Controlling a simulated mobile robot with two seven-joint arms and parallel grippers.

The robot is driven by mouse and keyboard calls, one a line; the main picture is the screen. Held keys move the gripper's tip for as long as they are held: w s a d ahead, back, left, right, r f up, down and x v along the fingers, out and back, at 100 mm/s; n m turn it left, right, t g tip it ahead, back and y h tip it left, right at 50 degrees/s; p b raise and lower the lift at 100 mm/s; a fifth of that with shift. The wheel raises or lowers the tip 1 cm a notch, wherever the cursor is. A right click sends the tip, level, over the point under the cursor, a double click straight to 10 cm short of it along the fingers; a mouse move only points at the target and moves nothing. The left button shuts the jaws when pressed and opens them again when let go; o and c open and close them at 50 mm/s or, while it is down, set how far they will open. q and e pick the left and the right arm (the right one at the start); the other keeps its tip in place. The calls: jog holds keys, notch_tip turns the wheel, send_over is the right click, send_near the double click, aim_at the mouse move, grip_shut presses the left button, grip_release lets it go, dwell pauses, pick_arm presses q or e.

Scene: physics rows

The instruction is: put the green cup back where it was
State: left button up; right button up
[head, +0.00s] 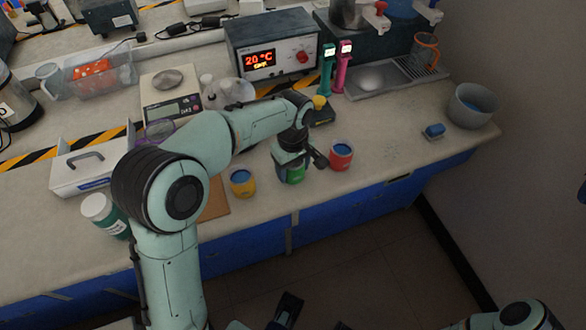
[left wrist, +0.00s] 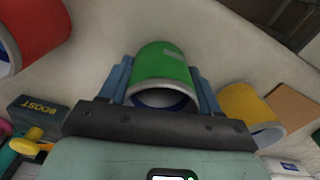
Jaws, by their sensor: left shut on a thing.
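The green cup (head: 293,175) is between the red cup (head: 341,155) and the yellow cup (head: 243,184) at the bench's front edge. My left gripper (head: 291,163) comes down over it and is shut on it, hiding its upper part. In the left wrist view the green cup (left wrist: 163,65) sits between the two blue fingers, its rim toward the camera. I cannot tell whether its base touches the bench. A dark part at the bottom of the head view (head: 287,310) may be my right gripper; its jaws are unclear.
The red cup (left wrist: 35,32) and yellow cup (left wrist: 243,108) flank the held cup closely. A brown board (head: 214,203) lies left of the yellow cup. A blue sponge (head: 434,131) and grey bowl (head: 474,106) are at right. Bench between red cup and sponge is clear.

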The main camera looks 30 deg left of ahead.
pick_arm(q)
jog(key=shift+f, duration=0.3)
jog(key=shift+f, duration=0.15)
jog(key=o, duration=1.2)
notch_tip(320, 180, up, 12)
jog(key=p, duration=0.2)
jog(key=shift+r+p, duration=0.2)
jog(key=shift+p, duration=0.2)
